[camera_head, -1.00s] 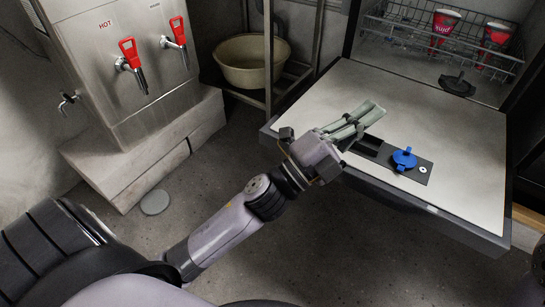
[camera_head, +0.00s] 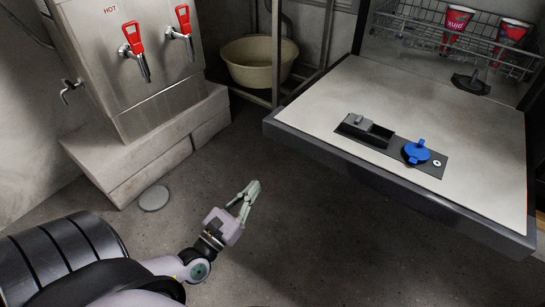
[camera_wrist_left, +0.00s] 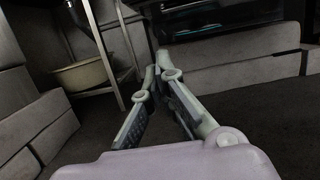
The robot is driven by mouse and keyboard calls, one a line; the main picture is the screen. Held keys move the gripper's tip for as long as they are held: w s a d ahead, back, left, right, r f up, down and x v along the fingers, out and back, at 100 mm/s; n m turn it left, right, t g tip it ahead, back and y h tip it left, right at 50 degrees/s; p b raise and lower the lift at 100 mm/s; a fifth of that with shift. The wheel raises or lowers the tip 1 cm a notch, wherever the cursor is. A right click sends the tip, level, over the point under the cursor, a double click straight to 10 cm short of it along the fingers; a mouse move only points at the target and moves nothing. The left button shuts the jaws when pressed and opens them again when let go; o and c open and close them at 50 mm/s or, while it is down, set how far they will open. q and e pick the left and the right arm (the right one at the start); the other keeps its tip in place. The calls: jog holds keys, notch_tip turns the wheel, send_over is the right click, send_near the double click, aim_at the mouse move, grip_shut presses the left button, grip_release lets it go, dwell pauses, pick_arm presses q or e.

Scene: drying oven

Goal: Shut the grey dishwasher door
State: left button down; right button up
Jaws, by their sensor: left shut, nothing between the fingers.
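The dishwasher door (camera_head: 330,105) lies folded down and open, its pale inner face up, with a dark grey edge and a detergent tray with a blue cap (camera_head: 416,152). My left gripper (camera_head: 252,188) is shut and empty, over the floor in front of and left of the door, apart from it. In the left wrist view its fingertips (camera_wrist_left: 158,72) point forward, and a dark front at the upper right (camera_wrist_left: 235,75) may be the door. My right gripper is not in view.
The dishwasher rack (camera_head: 440,28) holds red cups (camera_head: 457,22). A metal dispenser (camera_head: 125,60) with red taps stands on concrete blocks (camera_head: 150,145) at left. A beige basin (camera_head: 258,62) sits on a metal rack beside the door. The floor in front is clear.

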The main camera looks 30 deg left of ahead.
pick_arm(q)
jog(key=w+r+b, duration=0.2)
jog(key=w+r, duration=0.4)
jog(key=w, duration=0.3)
jog(key=shift+d, duration=0.2)
jog(key=shift+r, duration=0.15)
